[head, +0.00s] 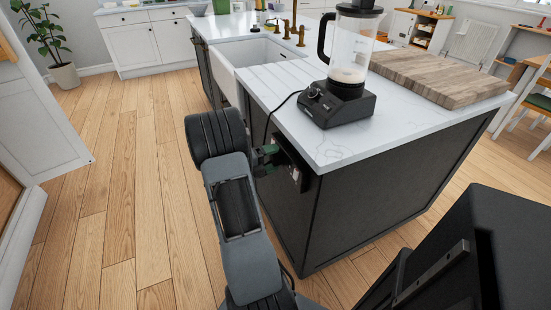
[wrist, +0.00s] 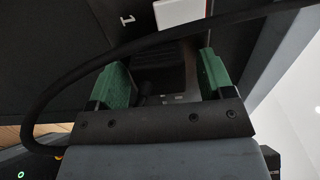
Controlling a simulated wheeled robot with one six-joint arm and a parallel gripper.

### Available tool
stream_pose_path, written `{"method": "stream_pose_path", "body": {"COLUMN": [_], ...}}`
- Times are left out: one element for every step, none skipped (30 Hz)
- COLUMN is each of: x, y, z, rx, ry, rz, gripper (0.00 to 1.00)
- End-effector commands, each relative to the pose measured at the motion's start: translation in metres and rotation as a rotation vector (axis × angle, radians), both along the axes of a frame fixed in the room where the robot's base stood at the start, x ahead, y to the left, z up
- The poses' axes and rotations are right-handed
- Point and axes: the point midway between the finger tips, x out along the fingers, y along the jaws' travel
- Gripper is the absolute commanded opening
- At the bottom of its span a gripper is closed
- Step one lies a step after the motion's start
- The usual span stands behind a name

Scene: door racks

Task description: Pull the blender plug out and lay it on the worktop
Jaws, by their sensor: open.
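The blender (head: 343,80) stands upright on the white worktop (head: 290,110) of a dark kitchen island. Its black cord (head: 277,112) drops over the worktop edge towards my gripper (head: 268,160), which is at a dark panel (head: 292,165) on the island's side, below the worktop. In the wrist view, the green fingers of my gripper (wrist: 162,80) are apart. A dark blocky shape (wrist: 160,60) lies between them; it may be the plug, but I cannot tell clearly, nor whether the fingers touch it. A black cable (wrist: 75,75) loops across the wrist view in front of the panel.
A thick wooden board (head: 430,75) lies on the worktop right of the blender. A white sink (head: 245,55) and brass taps (head: 290,28) are further back. The worktop in front of the board is clear. A white label or part (wrist: 182,12) and a "1" mark the panel.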

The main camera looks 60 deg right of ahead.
Motion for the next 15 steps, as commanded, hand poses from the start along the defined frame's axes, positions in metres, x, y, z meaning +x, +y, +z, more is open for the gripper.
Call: {"method": "stream_pose_path", "body": {"x": [-0.0001,-0.0001,-0.0001,-0.0001,-0.0001,-0.0001,-0.0001,-0.0001,-0.0001,-0.0001,-0.0001,-0.0001,-0.0001,-0.0001,-0.0001], "y": [0.0001,0.0001,0.0001,0.0001,0.0001,0.0001,0.0001,0.0001,0.0001,0.0001,0.0001,0.0001,0.0001,0.0001,0.0001], "z": [-0.0011,-0.0012,-0.0012,-0.0012,-0.001,-0.0008,-0.0005,-0.0003,-0.0002,-0.0001,-0.0001,-0.0001,0.0,-0.0001,0.0], "rx": [0.0,0.0,0.0,0.0,0.0,0.0,0.0,0.0,0.0,0.0,0.0,0.0,0.0,0.0,0.0], "ry": [0.0,0.0,0.0,0.0,0.0,0.0,0.0,0.0,0.0,0.0,0.0,0.0,0.0,0.0,0.0], "rz": [0.0,0.0,0.0,0.0,0.0,0.0,0.0,0.0,0.0,0.0,0.0,0.0,0.0,0.0,0.0], "gripper": [0.74,0.74,0.74,0.74,0.74,0.74,0.74,0.74,0.74,0.74,0.74,0.74,0.73,0.71,0.67]}}
